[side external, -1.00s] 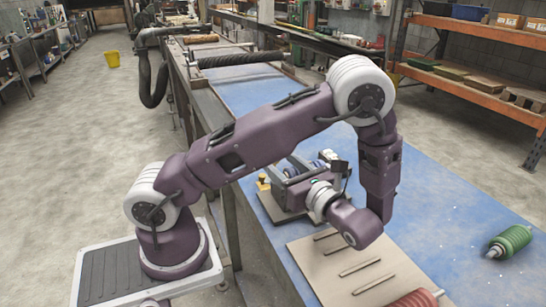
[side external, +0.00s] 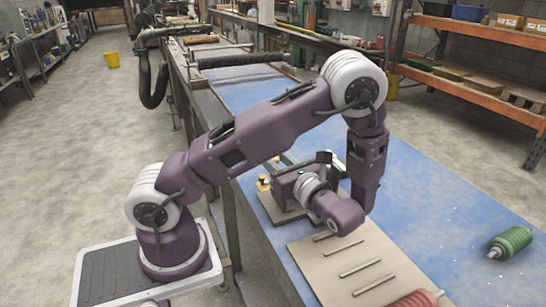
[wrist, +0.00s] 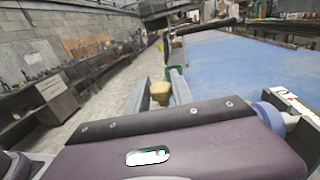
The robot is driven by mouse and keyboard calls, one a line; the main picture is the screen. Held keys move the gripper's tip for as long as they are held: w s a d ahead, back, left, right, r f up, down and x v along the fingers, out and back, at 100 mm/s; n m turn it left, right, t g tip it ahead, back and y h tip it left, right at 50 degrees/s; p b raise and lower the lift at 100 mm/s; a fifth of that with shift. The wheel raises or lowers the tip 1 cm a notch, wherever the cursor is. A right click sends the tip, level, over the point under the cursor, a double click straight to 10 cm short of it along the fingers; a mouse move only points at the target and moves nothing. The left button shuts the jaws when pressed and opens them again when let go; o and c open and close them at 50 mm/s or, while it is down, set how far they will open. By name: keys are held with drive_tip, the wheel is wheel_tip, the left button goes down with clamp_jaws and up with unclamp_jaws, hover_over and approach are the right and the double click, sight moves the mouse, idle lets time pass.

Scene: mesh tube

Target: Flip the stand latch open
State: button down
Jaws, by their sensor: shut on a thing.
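A small yellow knob (side external: 263,183) sits at the left edge of the stand's flat tan base (side external: 272,207); I take it to be part of the stand latch. My gripper (wrist: 160,82) reaches over the stand. In the wrist view its two grey fingers lie on either side of a yellow-tan piece (wrist: 160,93), apparently this knob, and are shut on it. My gripper body hides most of the stand in the side view. A white block with a blue round part (wrist: 290,112) shows at the right of the wrist view. Whether the latch is open cannot be told.
The blue bench top (side external: 440,200) is otherwise clear there.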

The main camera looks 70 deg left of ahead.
drive_tip(key=shift+t, duration=0.4)
drive_tip(key=shift+m+t+h, duration=0.25)
drive_tip(key=shift+m+t, duration=1.2)
drive_tip(key=shift+t, duration=0.6)
drive_tip(key=shift+m+t+h, duration=0.25)
drive_tip(key=shift+m+t, duration=1.2)
drive_tip(key=shift+t, duration=0.9)
drive_tip(key=c, duration=1.1)
unclamp_jaws()
drive_tip(key=shift+d, duration=0.1)
drive_tip(key=v, duration=0.7)
